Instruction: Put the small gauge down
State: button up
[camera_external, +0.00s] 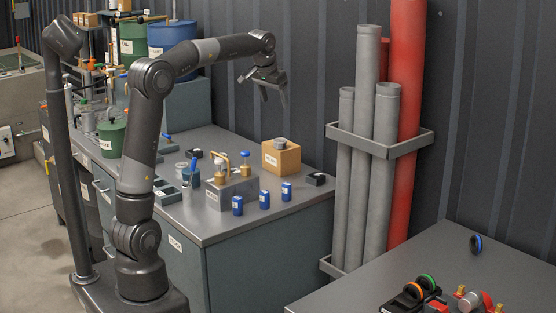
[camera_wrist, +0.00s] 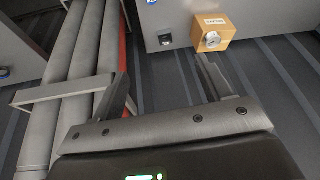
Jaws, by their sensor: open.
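A small round grey item, seemingly the small gauge (camera_external: 280,142), rests on top of a labelled cardboard-brown box (camera_external: 281,160) at the back of the grey workbench. In the wrist view the gauge (camera_wrist: 211,40) shows as a pale round face against the box (camera_wrist: 228,30). My gripper (camera_external: 272,94) is raised above the bench, up and slightly left of the box, and clear of it. Its two fingers are spread, with nothing between them in the wrist view (camera_wrist: 163,75).
Several blue cans (camera_external: 264,199) stand near the bench's front edge. A small black item (camera_external: 316,179) lies right of the box. Grey pipes (camera_external: 366,110) and a red pipe (camera_external: 407,100) stand in a rack beside the bench. A second table (camera_external: 420,270) is at front right.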

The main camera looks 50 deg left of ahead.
jog(key=s+d+f+m, duration=0.1)
jog(key=s+d, duration=0.2)
jog(key=s, duration=0.5)
jog(key=s+d+f, duration=0.1)
jog(key=s+d, duration=0.2)
jog(key=s, duration=0.5)
jog(key=s+d+f, duration=0.2)
jog(key=s+f, duration=0.3)
jog(key=s, duration=0.3)
jog(key=s+d+f+t+h, duration=0.1)
jog(key=s+f, duration=0.5)
jog(key=s, duration=0.3)
jog(key=shift+d+f+m, duration=0.25)
jog(key=shift+d+m, duration=0.1)
jog(key=shift+m, duration=0.05)
